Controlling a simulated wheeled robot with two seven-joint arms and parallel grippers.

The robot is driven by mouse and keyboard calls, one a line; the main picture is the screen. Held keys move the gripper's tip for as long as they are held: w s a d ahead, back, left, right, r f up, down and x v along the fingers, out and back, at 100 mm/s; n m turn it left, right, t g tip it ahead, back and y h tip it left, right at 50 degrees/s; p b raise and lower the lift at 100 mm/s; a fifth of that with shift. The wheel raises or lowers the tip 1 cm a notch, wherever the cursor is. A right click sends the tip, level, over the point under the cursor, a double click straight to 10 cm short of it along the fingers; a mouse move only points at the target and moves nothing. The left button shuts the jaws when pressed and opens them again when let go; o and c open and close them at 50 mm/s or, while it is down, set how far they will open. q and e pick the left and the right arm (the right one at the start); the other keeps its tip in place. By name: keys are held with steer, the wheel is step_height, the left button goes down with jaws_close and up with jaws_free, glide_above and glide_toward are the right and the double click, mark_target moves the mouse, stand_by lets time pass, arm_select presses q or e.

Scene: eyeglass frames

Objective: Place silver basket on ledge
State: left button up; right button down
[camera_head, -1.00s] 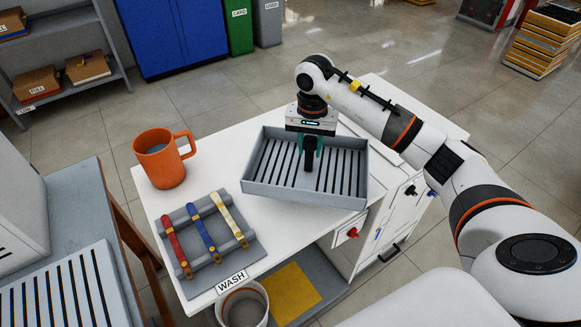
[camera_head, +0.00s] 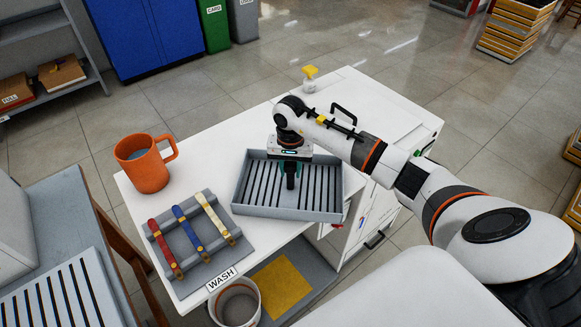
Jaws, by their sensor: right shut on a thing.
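The silver basket (camera_head: 335,213) is a shallow grey tray with a slatted floor. I cannot tell whether the basket's underside touches the table. No ledge can be picked out with certainty. My left gripper is not in view.
An orange mug (camera_head: 145,170) stands at the table's left. A grey rack (camera_head: 198,248) with red, blue and yellow straps lies in front of it. A bin (camera_head: 238,303) stands below the WASH label. A yellow-topped bottle (camera_head: 310,80) is at the back. Another slatted tray (camera_head: 62,295) sits at lower left.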

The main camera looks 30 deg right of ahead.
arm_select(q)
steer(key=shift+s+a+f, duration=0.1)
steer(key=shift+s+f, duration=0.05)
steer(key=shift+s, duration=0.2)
arm_select(e)
steer(key=c, duration=1)
jaws_free()
steer(key=shift+c, duration=0.2)
steer(key=shift+r, duration=0.2)
step_height(320, 180, up, 10)
steer(key=b, duration=0.2)
steer(key=shift+r+b, duration=0.25)
steer(key=shift+b, duration=0.1)
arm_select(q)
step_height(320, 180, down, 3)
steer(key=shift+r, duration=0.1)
arm_select(e)
steer(key=shift+r, duration=0.65)
